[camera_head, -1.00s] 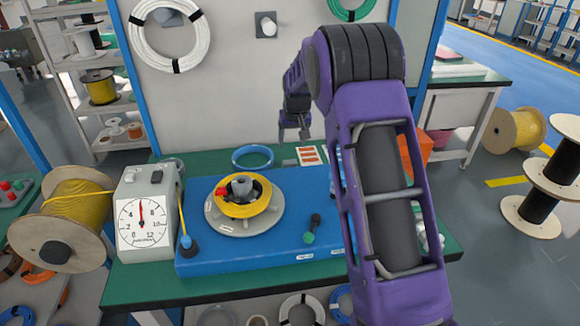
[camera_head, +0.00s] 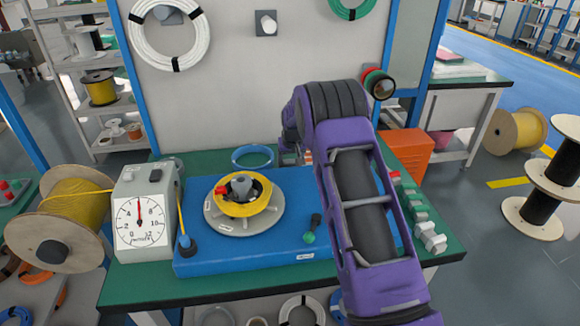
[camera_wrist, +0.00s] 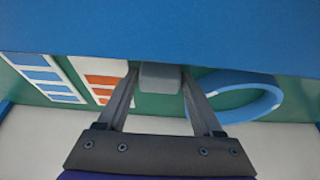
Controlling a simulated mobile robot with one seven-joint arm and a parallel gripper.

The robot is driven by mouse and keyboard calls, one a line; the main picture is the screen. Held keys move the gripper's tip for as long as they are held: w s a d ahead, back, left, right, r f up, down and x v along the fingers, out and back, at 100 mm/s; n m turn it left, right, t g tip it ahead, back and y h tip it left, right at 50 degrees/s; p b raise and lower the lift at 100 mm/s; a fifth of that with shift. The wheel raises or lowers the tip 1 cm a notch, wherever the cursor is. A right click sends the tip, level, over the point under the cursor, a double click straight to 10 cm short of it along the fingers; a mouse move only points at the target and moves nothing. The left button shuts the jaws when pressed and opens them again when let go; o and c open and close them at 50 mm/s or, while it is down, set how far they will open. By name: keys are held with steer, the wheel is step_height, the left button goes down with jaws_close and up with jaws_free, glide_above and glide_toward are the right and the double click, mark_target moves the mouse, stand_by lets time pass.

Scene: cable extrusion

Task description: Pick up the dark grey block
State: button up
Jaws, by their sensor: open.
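A grey block (camera_wrist: 160,77) shows in the wrist view against the edge of the blue machine base (camera_wrist: 160,28). My gripper (camera_wrist: 159,78) is open, with one finger on each side of the block near the fingertips. Whether the fingers touch it I cannot tell. In the head view my arm hides the block and the fingertips, behind the blue machine base (camera_head: 270,248) on the green table (camera_head: 140,285).
A blue cable ring (camera_wrist: 235,98) lies beside my right-hand finger in the wrist view; an orange-striped card (camera_wrist: 103,78) lies left. A yellow coil (camera_head: 240,205) sits on the machine. An orange box (camera_head: 408,150) and several small connectors (camera_head: 432,240) are right of my arm.

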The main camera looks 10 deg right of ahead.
mark_target(290, 162)
steer(key=c, duration=1)
step_height(290, 162, up, 10)
steer(key=shift+r+p, duration=0.1)
steer(key=shift+p, duration=0.5)
